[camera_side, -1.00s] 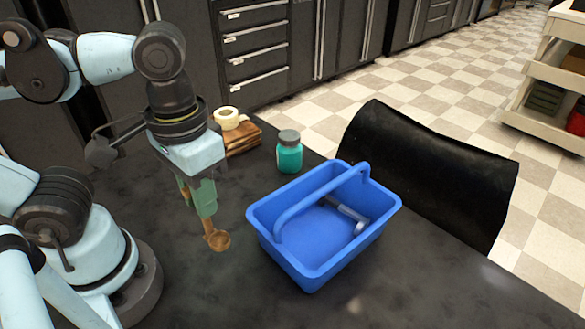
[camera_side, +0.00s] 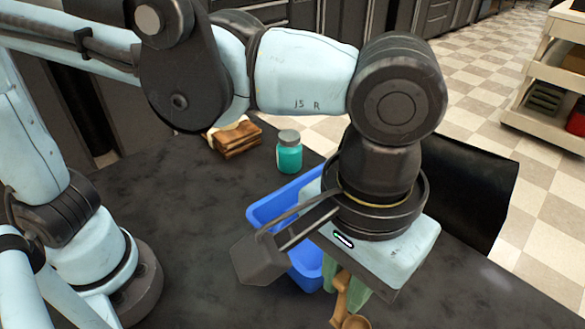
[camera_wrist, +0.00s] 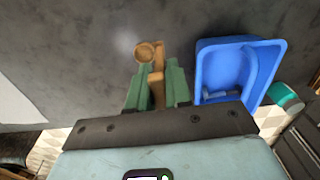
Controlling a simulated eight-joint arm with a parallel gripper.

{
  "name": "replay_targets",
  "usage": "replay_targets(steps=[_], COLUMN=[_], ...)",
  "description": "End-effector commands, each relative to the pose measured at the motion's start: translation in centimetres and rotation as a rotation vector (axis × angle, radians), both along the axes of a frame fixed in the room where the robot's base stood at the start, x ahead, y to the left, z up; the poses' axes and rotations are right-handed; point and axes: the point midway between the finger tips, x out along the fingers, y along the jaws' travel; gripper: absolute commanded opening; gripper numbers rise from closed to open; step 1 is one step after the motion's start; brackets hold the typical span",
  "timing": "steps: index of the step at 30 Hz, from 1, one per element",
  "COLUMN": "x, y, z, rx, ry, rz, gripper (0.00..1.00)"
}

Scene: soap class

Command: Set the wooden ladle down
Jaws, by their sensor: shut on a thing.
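The wooden ladle (camera_side: 354,321) is brown, with a round bowl at its lower end. My gripper (camera_side: 346,292) has green fingers and is shut on the ladle's handle, near the bottom of the side view. In the wrist view, the ladle (camera_wrist: 147,53) reaches out past the green fingertips of my gripper (camera_wrist: 157,72), bowl outward, over the dark table. I cannot tell whether the bowl touches the table. Part of the handle is hidden between the fingers.
A teal jar (camera_side: 289,156) and wooden blocks (camera_side: 236,141) stand behind. A black chair (camera_side: 470,190) is at right. Dark table (camera_side: 200,250) is clear at left.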

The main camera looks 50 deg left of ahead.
Motion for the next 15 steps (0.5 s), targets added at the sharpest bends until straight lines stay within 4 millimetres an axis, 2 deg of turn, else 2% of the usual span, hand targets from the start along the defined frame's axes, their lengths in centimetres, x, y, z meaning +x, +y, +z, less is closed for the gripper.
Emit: replay_targets(steps=[3, 8, 11, 15], x=[-0.6, -0.8, 0.0, 2.7], y=[-2.3, -3.7, -3.7, -3.1], z=[-0.6, -1.1, -1.7, -3.3], rx=[0.000, 0.000, 0.000, 0.000], ry=[0.000, 0.000, 0.000, 0.000], rz=[-0.009, -0.010, -0.007, -0.003], gripper=[0.00, 0.00, 0.00, 0.00])
